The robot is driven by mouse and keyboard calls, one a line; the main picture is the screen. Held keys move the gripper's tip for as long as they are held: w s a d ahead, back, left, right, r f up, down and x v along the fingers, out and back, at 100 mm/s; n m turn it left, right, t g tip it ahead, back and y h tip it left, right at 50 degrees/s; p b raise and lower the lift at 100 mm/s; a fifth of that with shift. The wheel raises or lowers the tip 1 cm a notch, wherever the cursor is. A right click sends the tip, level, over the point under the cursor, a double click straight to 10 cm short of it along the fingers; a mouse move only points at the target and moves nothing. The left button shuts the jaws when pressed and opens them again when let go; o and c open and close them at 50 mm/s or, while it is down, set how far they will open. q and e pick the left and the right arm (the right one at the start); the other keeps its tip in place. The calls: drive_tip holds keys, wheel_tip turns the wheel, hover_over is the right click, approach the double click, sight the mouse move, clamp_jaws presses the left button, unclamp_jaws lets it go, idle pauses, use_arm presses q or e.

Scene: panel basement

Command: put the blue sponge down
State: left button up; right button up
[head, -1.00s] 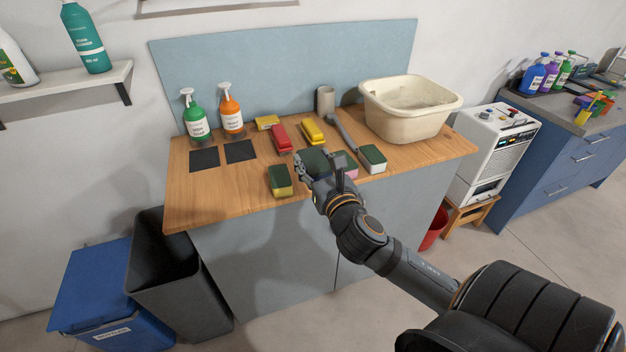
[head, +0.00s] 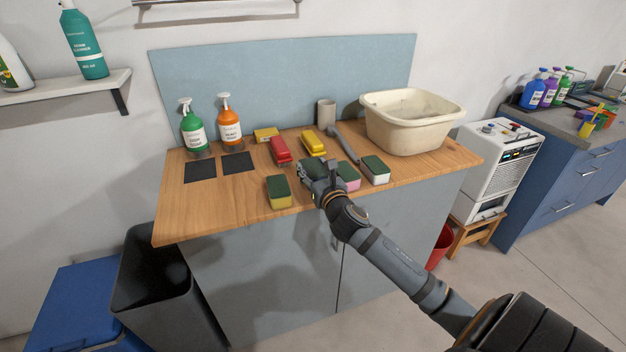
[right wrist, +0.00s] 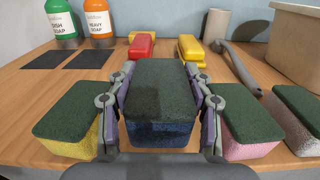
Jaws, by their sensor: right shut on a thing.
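The blue sponge (right wrist: 158,105) has a dark green top and a blue side. In the right wrist view it sits between the fingers of my right gripper (right wrist: 160,100), which is shut on it. In the head view my right gripper (head: 322,175) is over the front of the wooden worktop (head: 215,212), in the row of sponges, and hides much of the blue sponge. I cannot tell whether the sponge touches the wood. A yellow sponge (head: 279,192) lies to its left and a pink sponge (head: 348,176) to its right. My left gripper is not in view.
A white sponge (head: 375,170) lies right of the pink one. Red (head: 281,150) and yellow (head: 314,142) brushes lie behind. A cream basin (head: 410,122) stands at the right, two soap bottles (head: 193,128) at the back left near dark pads (head: 200,169). The worktop's front left is clear.

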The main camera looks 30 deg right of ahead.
drive_tip(key=shift+w+d+f, duration=0.15)
drive_tip(key=shift+f, duration=0.1)
drive_tip(key=shift+f+b, duration=0.35)
drive_tip(key=shift+f, duration=1.2)
drive_tip(key=shift+f, duration=0.1)
drive_tip(key=o, duration=0.8)
drive_tip(key=shift+r, duration=0.2)
drive_tip(key=p+v, duration=0.1)
drive_tip(key=v, duration=1.1)
